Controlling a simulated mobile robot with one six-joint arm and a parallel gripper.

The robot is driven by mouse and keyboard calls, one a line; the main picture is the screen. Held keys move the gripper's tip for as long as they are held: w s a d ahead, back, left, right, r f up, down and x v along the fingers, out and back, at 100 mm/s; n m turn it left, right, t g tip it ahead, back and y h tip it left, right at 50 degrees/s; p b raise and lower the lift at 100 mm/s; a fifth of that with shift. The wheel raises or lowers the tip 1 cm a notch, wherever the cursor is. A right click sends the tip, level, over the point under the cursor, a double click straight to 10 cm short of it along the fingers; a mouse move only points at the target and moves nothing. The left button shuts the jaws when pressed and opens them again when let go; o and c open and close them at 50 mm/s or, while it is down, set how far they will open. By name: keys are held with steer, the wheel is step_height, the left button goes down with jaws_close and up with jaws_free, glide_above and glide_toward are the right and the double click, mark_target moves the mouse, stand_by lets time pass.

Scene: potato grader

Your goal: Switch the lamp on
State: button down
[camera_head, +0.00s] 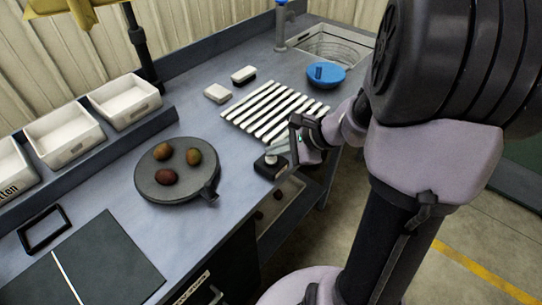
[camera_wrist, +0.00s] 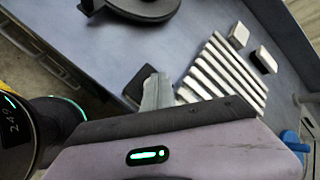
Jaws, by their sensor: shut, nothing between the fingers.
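A small black box (camera_head: 269,166) with a pale top sits near the front edge of the bench; it looks like a switch, but I cannot tell its setting. My gripper (camera_head: 279,149) is shut and empty, with its fingertips right over or at this box; I cannot tell if they touch. In the wrist view my fingers (camera_wrist: 158,90) point at the black box (camera_wrist: 138,84) and partly cover it. A dark post (camera_head: 140,40) with a yellowish part stands at the back left. It may be the lamp; its head is cut off and I see no clear glow.
A slatted white rack (camera_head: 262,112) lies just behind the box. A round dark plate (camera_head: 205,178) holds three potatoes. White bins (camera_head: 125,100) line the left back. A blue bowl (camera_head: 325,75) stands near a sink (camera_head: 335,45). Two small blocks (camera_head: 243,74) (camera_head: 217,93) lie behind the rack.

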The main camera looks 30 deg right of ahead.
mark_target(275, 158)
steer(key=shift+f, duration=0.35)
steer(key=shift+s, duration=0.1)
steer(key=shift+r, duration=0.55)
step_height(275, 158, up, 6)
steer(key=p, duration=0.5)
